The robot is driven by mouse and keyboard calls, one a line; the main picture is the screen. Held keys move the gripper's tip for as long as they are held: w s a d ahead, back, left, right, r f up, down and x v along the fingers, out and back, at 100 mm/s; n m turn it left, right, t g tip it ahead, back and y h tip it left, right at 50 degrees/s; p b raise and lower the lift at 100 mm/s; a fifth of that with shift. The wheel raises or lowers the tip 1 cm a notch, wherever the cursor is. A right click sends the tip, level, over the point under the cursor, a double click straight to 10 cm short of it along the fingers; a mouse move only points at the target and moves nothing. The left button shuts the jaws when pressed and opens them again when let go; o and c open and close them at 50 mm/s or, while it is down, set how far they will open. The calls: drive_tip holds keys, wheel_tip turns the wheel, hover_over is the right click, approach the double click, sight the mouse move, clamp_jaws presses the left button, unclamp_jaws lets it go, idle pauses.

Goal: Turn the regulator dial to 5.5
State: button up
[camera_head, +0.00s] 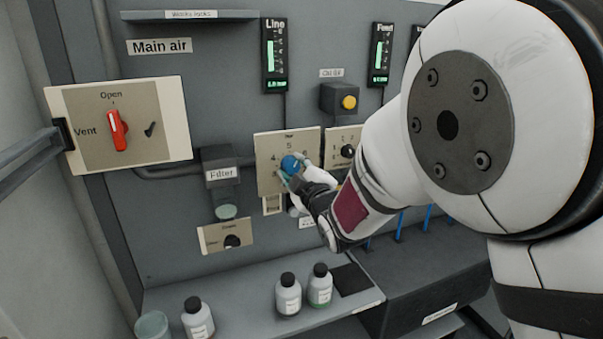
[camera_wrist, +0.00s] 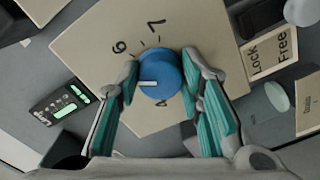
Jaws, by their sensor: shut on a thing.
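The blue regulator dial (camera_head: 290,164) sits on a beige scale plate (camera_head: 264,180) marked 4, 5 and 6 along its top. My gripper (camera_head: 291,173) is shut on the dial. In the wrist view the dial (camera_wrist: 165,82) lies between the two teal-padded fingers (camera_wrist: 160,75), one on each side. Its white pointer line faces left, between the 4 below and the 6 at upper left. The 5 is hidden by the left finger there, so the exact reading cannot be told.
A Lock/Free label (camera_wrist: 270,52) is beside the scale plate. The Line gauge (camera_head: 274,55) and Feed gauge (camera_head: 381,55) are lit green. A red-handled valve (camera_head: 117,130) is at left. A yellow button (camera_head: 349,102) is above right. Bottles (camera_head: 288,295) stand on the shelf below.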

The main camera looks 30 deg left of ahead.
idle(0.5)
drive_tip(key=o, duration=1.2)
drive_tip(key=shift+c, duration=0.2)
drive_tip(key=v, duration=1.2)
drive_tip(key=shift+s, duration=0.1)
